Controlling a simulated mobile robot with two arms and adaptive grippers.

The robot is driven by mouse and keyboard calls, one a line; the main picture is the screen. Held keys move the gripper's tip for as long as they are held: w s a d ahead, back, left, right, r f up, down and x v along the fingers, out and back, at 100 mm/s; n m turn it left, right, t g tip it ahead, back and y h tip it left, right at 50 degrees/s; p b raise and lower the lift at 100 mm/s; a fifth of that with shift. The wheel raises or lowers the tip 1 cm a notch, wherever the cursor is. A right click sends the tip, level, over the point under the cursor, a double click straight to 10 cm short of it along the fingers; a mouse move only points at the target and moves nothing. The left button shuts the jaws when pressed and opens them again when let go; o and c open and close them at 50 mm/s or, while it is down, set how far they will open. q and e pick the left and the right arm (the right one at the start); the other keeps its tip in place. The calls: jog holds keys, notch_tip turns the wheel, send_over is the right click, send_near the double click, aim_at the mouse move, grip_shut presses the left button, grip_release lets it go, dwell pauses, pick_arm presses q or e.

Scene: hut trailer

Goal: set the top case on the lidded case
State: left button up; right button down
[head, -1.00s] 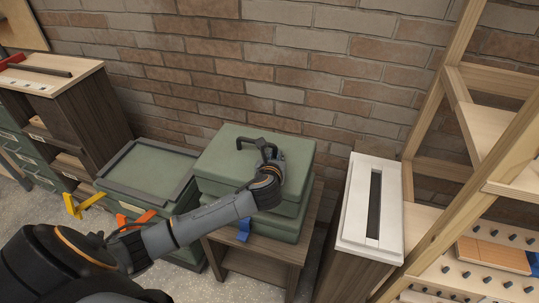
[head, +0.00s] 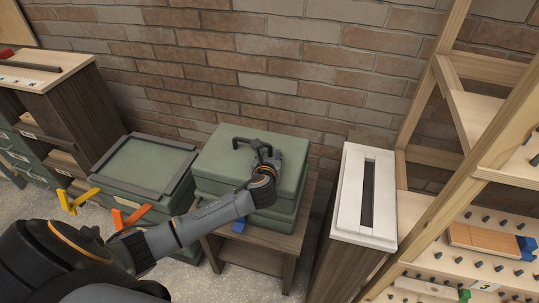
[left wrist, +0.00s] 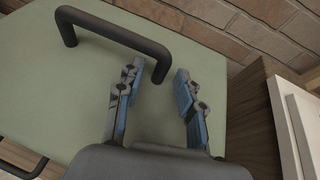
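The top case (head: 222,162) is a green box with a black bar handle (head: 253,139) on its lid. It sits on another green case (head: 285,215) on a small wooden stand. A second green case with a dark-framed lid (head: 148,165), apparently the lidded case, stands to its left. My left gripper (head: 268,154) is over the top case at the handle's right end. In the left wrist view the left gripper (left wrist: 158,82) is open, with the handle's near end between its fingers, not clamped. My right gripper is out of view.
A dark cabinet with a white slotted top (head: 369,195) stands close right of the stand (head: 262,248). Wooden shelving (head: 450,165) is beyond it. A brick wall is behind. Yellow (head: 76,200) and orange (head: 129,217) pieces stick out by the left case.

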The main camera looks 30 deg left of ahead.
pick_arm(q)
jog(key=v, duration=1.2)
jog(key=shift+f, duration=0.1)
